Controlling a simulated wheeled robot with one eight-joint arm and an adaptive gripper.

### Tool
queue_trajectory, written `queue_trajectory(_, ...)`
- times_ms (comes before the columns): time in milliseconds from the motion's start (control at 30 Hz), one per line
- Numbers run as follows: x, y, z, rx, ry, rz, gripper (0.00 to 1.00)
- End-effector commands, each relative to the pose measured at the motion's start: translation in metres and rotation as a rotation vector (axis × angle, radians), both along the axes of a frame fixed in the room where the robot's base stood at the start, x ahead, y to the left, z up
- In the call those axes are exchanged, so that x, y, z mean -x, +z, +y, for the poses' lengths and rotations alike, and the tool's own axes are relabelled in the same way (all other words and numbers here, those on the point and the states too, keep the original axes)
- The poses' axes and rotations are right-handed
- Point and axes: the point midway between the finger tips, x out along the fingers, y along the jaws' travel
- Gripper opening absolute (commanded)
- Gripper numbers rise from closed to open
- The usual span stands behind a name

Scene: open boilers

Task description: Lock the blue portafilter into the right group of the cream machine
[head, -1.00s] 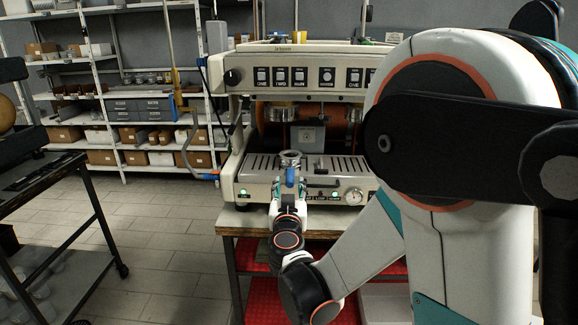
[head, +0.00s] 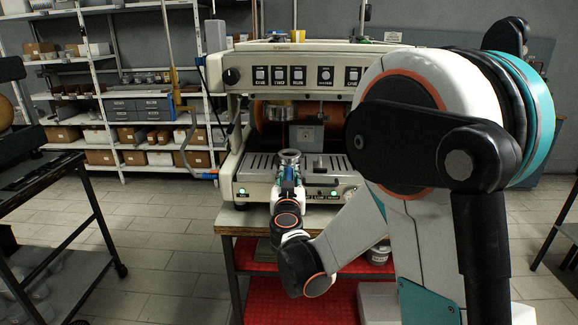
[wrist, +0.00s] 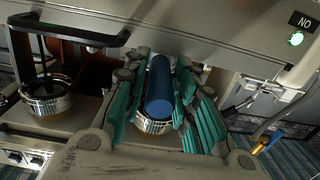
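The blue portafilter is in my gripper (head: 288,187), with its round metal basket (head: 289,156) facing up and level with the front of the drip tray. In the wrist view its blue handle (wrist: 159,88) lies between my teal fingers, which press close on both sides. Part of the basket (wrist: 153,126) shows under the handle. The cream machine (head: 255,188) stands behind the portafilter. A copper boiler (head: 270,118) and a grey block (head: 306,135) show in its open front.
A bench with a red lower shelf (head: 300,298) carries the machine. A dark table (head: 40,185) stands at the left, and shelving (head: 140,105) at the back. In the wrist view another metal basket (wrist: 47,97) sits at the left. Floor is clear between table and bench.

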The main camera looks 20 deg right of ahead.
Motion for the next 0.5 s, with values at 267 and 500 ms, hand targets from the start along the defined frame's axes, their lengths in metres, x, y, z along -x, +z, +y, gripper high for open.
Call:
queue_trajectory(267,0.0001,0.0000,0.0001,0.000,0.000,0.000,0.00)
queue_trajectory(500,0.0002,0.0017,0.0002,0.001,0.000,0.000,0.00)
